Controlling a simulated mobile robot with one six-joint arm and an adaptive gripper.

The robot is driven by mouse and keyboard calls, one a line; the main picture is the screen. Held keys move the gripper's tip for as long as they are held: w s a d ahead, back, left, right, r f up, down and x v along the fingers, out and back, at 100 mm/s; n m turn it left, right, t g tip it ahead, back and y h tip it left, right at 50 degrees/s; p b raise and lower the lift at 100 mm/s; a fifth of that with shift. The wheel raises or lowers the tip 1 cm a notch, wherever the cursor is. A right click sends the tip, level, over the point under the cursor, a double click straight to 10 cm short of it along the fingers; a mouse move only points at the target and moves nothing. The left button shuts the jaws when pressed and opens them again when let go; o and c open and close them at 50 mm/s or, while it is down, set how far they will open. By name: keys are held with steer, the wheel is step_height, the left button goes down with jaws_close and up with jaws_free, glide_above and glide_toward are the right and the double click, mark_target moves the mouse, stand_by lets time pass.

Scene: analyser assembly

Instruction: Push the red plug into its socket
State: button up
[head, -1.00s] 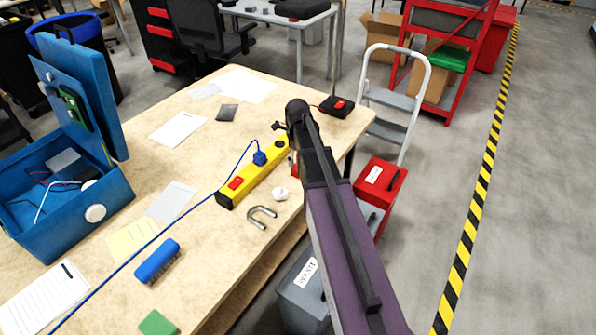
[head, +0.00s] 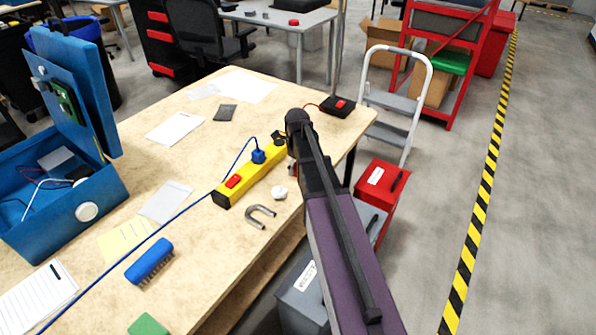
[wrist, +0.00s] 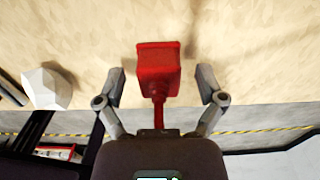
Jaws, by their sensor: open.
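The red plug (wrist: 158,68) stands out in the wrist view, between the two fingers of my gripper (wrist: 161,82). The fingers are spread, with a visible gap on each side of the plug. A red cable runs from the plug toward my gripper's palm. In the head view, my arm covers most of the gripper and I cannot make out the plug for certain. A yellow power strip (head: 239,178) lies on the table just left of my arm. It has a red switch (head: 233,181) and a blue plug (head: 258,156). Its far end is partly hidden, and I cannot see the red plug's socket.
A white round piece (head: 279,192) and a grey U-shaped piece (head: 261,216) lie near the strip. A black box with a red button (head: 337,106) sits at the table's far corner. A blue open case (head: 62,215) stands at left. A blue cable crosses the table.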

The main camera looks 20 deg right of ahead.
stand_by(0.4)
steer(key=c, duration=1.2)
steer(key=shift+o, duration=0.2)
steer(key=shift+r, duration=0.1)
step_height(320, 180, up, 3)
steer(key=p, duration=0.3)
steer(key=shift+r, duration=0.15)
steer(key=s+a+r+p, duration=0.1)
steer(key=s+p, duration=0.1)
steer(key=s, duration=1.4)
steer(key=shift+a+r, duration=0.3)
steer(key=shift+a, duration=0.1)
steer(key=shift+w, duration=0.15)
steer(key=w+r+p, duration=0.3)
steer(key=w, duration=1.1)
steer(key=w+r+p, duration=0.4)
steer(key=w, duration=1)
steer(key=shift+w, duration=0.15)
